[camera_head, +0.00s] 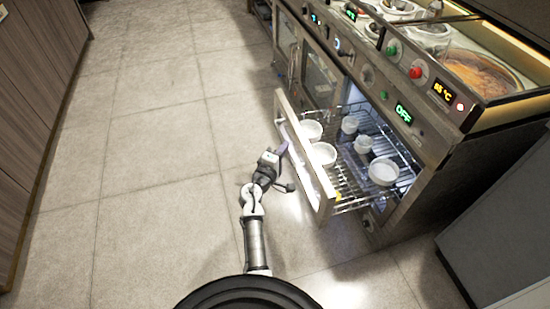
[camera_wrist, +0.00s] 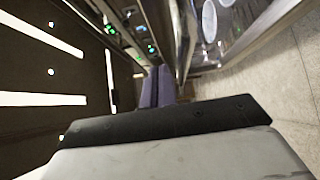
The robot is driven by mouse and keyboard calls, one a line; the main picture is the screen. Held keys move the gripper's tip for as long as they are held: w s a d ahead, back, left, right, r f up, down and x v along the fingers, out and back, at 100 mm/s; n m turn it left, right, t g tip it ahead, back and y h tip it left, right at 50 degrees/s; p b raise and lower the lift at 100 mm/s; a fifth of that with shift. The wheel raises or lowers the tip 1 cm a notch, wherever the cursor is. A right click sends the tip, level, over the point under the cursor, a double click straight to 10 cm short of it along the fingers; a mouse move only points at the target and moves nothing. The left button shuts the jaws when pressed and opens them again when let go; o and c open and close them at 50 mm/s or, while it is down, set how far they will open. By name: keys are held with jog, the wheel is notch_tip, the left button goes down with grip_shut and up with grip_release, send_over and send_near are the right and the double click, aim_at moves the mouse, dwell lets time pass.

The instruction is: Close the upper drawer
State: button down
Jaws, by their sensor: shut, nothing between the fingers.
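The upper drawer (camera_head: 318,188) is pulled well out of the steel counter (camera_head: 440,135) in the head view. Its wire basket holds several white bowls and cups. My gripper (camera_head: 283,148) is shut and empty, just left of the drawer's front panel, on its outer side. I cannot tell whether the fingertips touch the panel. In the wrist view, the purple fingers of my gripper (camera_wrist: 157,87) lie together, and part of the drawer (camera_wrist: 240,45) with pale bowls shows at the upper right.
White bowls (camera_head: 323,153) and a larger bowl (camera_head: 383,172) sit inside the drawer. Knobs and lit displays (camera_head: 404,114) line the counter front above it. Tiled floor (camera_head: 150,150) is open to the left, with wooden cabinets (camera_head: 30,90) at the far left.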

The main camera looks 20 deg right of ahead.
aim_at(299, 140)
jog(key=shift+s+d, duration=0.1)
jog(key=shift+d, duration=1.5)
jog(key=shift+d, duration=0.1)
